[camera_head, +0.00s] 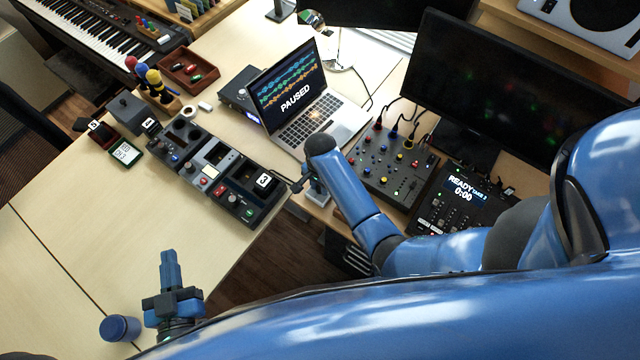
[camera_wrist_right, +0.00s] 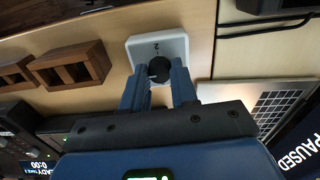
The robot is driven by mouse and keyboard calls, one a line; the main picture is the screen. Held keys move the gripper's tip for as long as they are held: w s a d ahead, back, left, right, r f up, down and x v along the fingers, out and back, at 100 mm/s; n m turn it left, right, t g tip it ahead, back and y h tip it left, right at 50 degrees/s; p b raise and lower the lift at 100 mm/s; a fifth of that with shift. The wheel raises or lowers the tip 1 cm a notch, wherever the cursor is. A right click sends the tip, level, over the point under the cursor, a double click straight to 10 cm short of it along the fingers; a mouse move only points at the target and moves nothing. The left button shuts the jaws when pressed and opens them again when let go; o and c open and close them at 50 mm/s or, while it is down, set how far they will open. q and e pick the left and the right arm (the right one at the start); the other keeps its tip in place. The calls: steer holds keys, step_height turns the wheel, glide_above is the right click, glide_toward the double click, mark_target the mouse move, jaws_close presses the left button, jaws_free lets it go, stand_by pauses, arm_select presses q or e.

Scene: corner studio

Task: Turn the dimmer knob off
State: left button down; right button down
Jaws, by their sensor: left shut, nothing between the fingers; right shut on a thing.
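The dimmer's black round knob (camera_wrist_right: 157,69) sits on a pale square plate (camera_wrist_right: 172,45) in the right wrist view. My right gripper (camera_wrist_right: 160,78) is shut on the knob, with one blue finger on each side. A small mark shows on the plate beside the knob. In the head view my right gripper (camera_head: 303,183) is at the desk edge beside the laptop; my own arm hides most of the dimmer there. My left gripper (camera_head: 168,256) is shut and empty over the pale desk at lower left.
A laptop (camera_head: 349,112) reading PAUSED stands close to my right gripper. A knob-covered mixer (camera_head: 392,165) and a READY recorder (camera_head: 458,205) lie right of my arm. Dark modules (camera_head: 215,165) are at left. A blue cylinder (camera_head: 120,328) is beside my left gripper.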

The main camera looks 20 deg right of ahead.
steer(key=n+p, duration=0.1)
steer(key=n, duration=0.3)
steer(key=shift+p, duration=0.4)
steer(key=n+p, duration=0.1)
steer(key=n, duration=0.3)
steer(key=shift+n, duration=0.3)
steer(key=n+p, duration=0.1)
steer(key=n, duration=0.3)
steer(key=shift+n, duration=0.3)
steer(key=shift+n+p, duration=0.5)
steer(key=shift+n, duration=1.7)
steer(key=c, duration=0.9)
jaws_free()
steer(key=shift+o, duration=0.2)
